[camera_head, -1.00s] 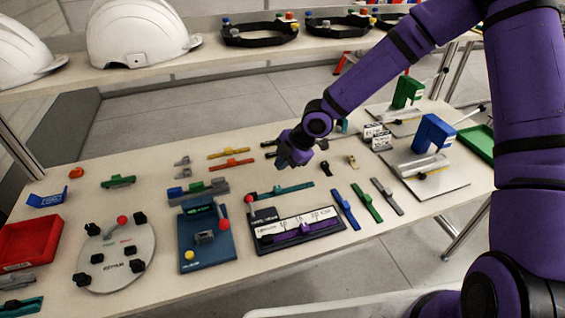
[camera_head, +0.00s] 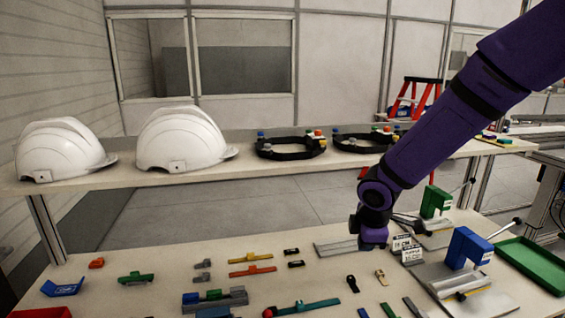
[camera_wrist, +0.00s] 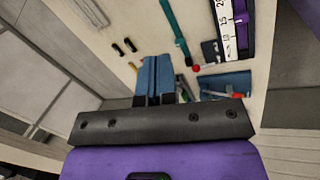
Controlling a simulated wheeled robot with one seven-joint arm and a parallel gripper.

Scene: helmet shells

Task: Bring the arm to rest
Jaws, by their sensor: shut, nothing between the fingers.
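My purple arm reaches in from the upper right in the head view. My gripper (camera_head: 373,241) hangs over the back part of the bench, left of the small labelled blocks, with its fingers pointing down. In the wrist view the gripper's blue fingers (camera_wrist: 154,80) lie side by side, shut, with nothing between them. The bench top (camera_head: 130,300) lies below the fingers. The gripper appears clear of the parts on it.
White helmet shells (camera_head: 185,140) and black headbands (camera_head: 290,147) stand on the shelf behind. Near the arm are a blue clamp fixture (camera_head: 467,248), a green one (camera_head: 436,203) and a green tray (camera_head: 532,265). Small coloured parts, such as a yellow strip (camera_head: 250,257), cover the bench.

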